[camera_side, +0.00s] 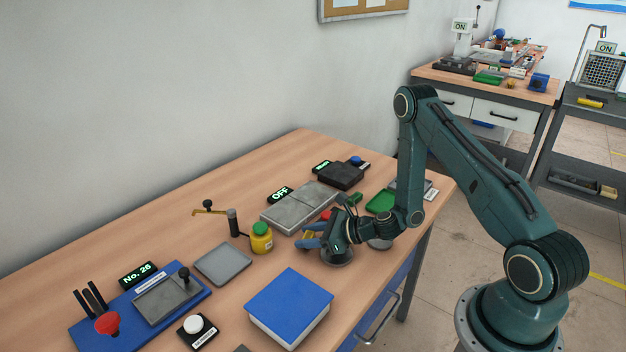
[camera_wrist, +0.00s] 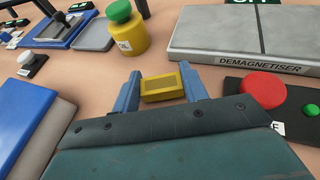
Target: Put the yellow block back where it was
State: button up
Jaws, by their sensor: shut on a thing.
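The yellow block (camera_wrist: 163,89) is a small block between the two blue fingers of my gripper (camera_wrist: 161,85) in the wrist view. My gripper is shut on it. I cannot tell whether the block touches the bench.
The grey demagnetiser (camera_side: 300,208) lies behind my gripper. A yellow can with green cap (camera_side: 261,240), a grey tray (camera_side: 223,264) and a blue-topped box (camera_side: 289,305) stand left and front. A red button (camera_wrist: 263,92) is close at right in the wrist view.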

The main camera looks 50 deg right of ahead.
jog(key=shift+f, duration=0.3)
jog(key=o, duration=1.2)
jog(key=shift+f, duration=0.1)
jog(key=shift+r, duration=0.6)
jog(key=shift+s+d+r, duration=0.15)
jog(key=shift+s+r, duration=0.05)
jog(key=shift+s, duration=0.1)
jog(key=shift+v, duration=3.45)
jog(key=shift+r, duration=0.15)
